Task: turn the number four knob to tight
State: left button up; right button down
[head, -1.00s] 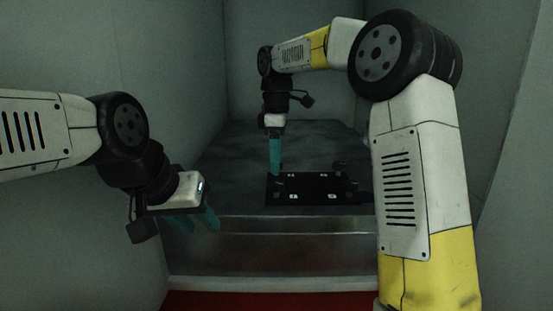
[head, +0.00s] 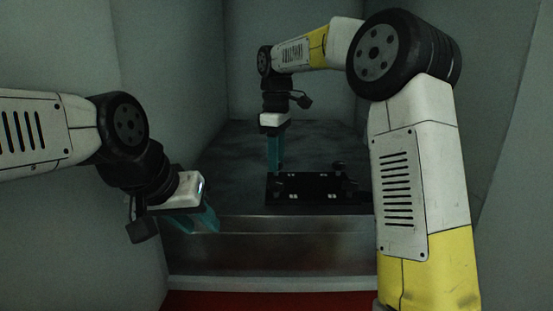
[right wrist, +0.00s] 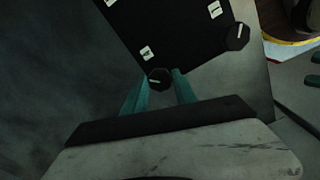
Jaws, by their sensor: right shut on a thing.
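A black panel (head: 312,195) with several dark knobs and small white labels lies on the grey surface. My right gripper (head: 274,167) points down at its back left corner. In the right wrist view, its teal fingers are shut on a dark knob (right wrist: 159,78) with a pale pointer line. A second knob (right wrist: 237,36) stands at the panel's other near corner, untouched. My left gripper (head: 207,221) hangs empty at the left, its teal fingers together.
The grey surface (head: 225,165) around the panel is clear. A metal front edge (head: 290,240) runs below it. Grey walls (head: 180,70) close in the left, back and right sides.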

jog(key=m, duration=1.1)
jog(key=shift+m, duration=2)
jog(key=c, duration=1)
grip_release()
notch_tip(320, 180, up, 7)
jog(key=shift+a+f, duration=0.1)
jog(key=shift+f, duration=0.1)
jog(key=shift+r, duration=0.6)
